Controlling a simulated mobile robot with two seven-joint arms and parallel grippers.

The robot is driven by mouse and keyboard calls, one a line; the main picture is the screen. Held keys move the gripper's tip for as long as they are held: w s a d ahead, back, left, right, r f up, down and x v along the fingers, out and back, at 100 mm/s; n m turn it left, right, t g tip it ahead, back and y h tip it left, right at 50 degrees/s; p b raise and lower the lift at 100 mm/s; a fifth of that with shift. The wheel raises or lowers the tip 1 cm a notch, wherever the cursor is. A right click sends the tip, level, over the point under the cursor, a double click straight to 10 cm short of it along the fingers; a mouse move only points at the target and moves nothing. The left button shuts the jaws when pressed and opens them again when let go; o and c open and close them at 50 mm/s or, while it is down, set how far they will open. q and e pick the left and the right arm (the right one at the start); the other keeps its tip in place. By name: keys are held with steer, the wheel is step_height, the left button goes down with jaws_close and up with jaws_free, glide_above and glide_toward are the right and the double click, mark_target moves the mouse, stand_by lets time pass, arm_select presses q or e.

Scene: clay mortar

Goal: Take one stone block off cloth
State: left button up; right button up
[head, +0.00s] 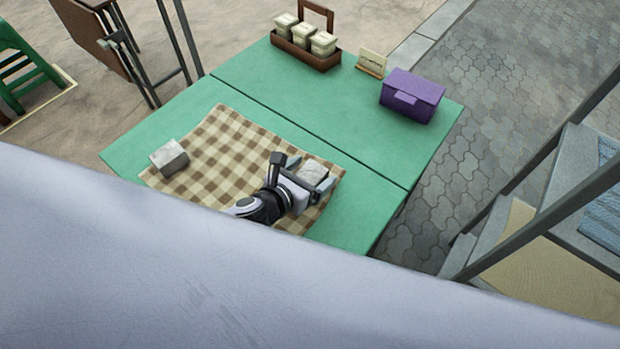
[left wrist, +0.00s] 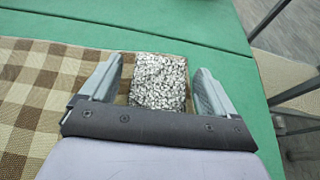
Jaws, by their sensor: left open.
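A brown and cream checked cloth (head: 222,140) lies on the green table (head: 225,88). One grey stone block (head: 170,158) sits at the cloth's left edge. A second stone block (head: 313,172) is near the cloth's right edge. My left gripper (head: 318,184) is open over this second block. In the left wrist view the speckled block (left wrist: 160,80) lies between the two open fingers, with a gap on each side. The near part of the block is hidden by the gripper's palm. My right gripper is not in view.
A brown wooden carrier (head: 308,52) with several pale jars, a small card stand (head: 372,62) and a purple box (head: 411,95) stand along the table's far side. The green top between them and the cloth is clear. Grey steps (head: 480,240) stand at the right.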

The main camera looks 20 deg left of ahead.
arm_select(q)
steer(key=c, duration=1.2)
steer(key=shift+c, duration=1)
steer(key=shift+r, duration=0.15)
